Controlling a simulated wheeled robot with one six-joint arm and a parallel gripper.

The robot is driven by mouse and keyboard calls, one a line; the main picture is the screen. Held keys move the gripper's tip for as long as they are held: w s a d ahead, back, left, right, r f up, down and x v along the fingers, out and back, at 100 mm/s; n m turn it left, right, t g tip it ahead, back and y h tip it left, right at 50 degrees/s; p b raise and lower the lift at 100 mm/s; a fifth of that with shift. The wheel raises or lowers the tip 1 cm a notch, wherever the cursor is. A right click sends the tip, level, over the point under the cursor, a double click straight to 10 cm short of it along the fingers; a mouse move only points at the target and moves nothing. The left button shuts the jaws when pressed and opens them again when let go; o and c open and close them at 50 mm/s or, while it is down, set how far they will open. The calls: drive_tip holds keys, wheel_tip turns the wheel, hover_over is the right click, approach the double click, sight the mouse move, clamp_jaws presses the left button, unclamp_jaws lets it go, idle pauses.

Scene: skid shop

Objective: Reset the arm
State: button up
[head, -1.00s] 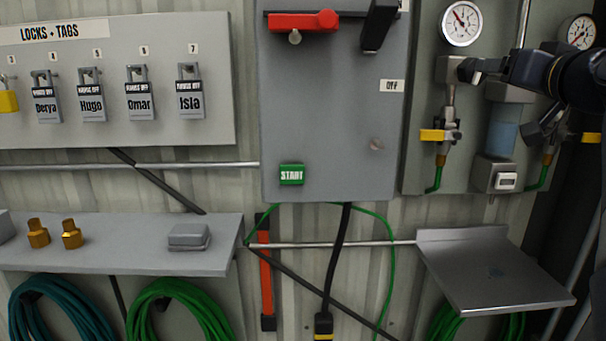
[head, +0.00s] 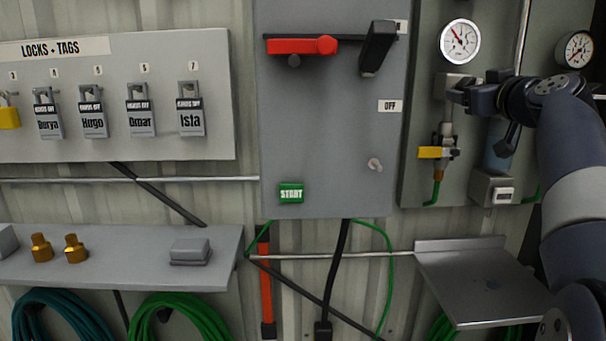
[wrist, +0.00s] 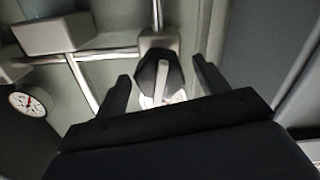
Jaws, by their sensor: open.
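My gripper (head: 461,97) is at the upper right in the head view, in front of the right-hand panel, just below the left round gauge (head: 460,41). In the wrist view its two dark fingers (wrist: 161,88) are spread apart with nothing held between them. Beyond the gap between the fingers there is a dark fitting with a light grey lever (wrist: 161,78) on a grey pipe. I cannot tell whether the fingers touch it. My arm covers part of the right-hand panel.
A yellow-handled valve (head: 436,152) is below my gripper. A metal shelf (head: 480,278) juts out beneath. Padlocks hang on the locks board (head: 215,140) at left.

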drive_tip(key=n+p, duration=0.1)
drive_tip(key=n, duration=0.4)
drive_tip(key=shift+r+n+p, duration=0.1)
drive_tip(key=shift+n+p, duration=0.2)
drive_tip(key=shift+p, duration=0.05)
drive_tip(key=s+b, duration=0.5)
drive_tip(key=s, duration=0.5)
drive_tip(key=shift+s+d, duration=0.15)
drive_tip(key=shift+s, duration=0.1)
